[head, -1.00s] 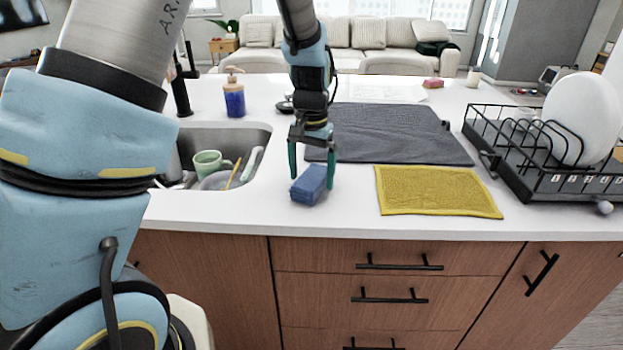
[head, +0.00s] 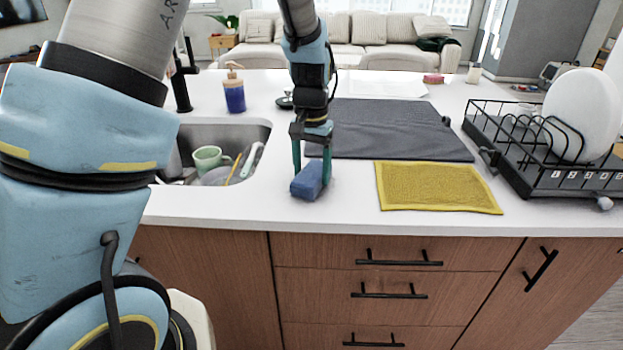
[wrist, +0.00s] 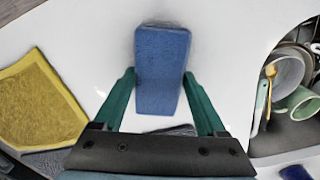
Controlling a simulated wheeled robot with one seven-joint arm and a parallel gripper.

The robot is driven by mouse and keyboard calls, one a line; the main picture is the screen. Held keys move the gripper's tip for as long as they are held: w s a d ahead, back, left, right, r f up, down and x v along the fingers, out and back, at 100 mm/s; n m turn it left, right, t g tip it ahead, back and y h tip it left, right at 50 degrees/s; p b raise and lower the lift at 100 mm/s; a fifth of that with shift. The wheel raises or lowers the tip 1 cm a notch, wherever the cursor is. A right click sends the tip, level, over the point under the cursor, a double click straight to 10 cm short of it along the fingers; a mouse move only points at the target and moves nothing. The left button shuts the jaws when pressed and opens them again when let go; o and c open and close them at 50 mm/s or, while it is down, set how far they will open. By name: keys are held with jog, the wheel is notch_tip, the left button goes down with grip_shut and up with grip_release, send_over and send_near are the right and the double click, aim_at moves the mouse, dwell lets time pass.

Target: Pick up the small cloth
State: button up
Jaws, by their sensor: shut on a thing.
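A small yellow cloth (head: 438,188) lies flat on the white counter near its front edge; part of it also shows at the left of the wrist view (wrist: 38,100). My gripper (head: 311,178) is to the left of the cloth and apart from it. It is shut on a blue sponge (head: 306,182), with one finger on each side. The wrist view shows the sponge (wrist: 160,68) between the green fingers (wrist: 158,82). The sponge is at counter level; I cannot tell whether it touches the counter.
A dark grey mat (head: 395,130) lies behind the cloth. A sink (head: 255,135) holding a green mug (head: 207,157) is at the left, with a blue soap bottle (head: 234,95) behind it. A black dish rack (head: 515,160) with a white plate (head: 580,112) stands at the right.

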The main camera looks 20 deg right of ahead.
aim_at(312, 172)
jog(key=shift+c, duration=0.4)
jog(key=shift+r, duration=0.2)
notch_tip(312, 172, up, 10)
jog(key=b, duration=0.2)
jog(key=shift+f, duration=0.2)
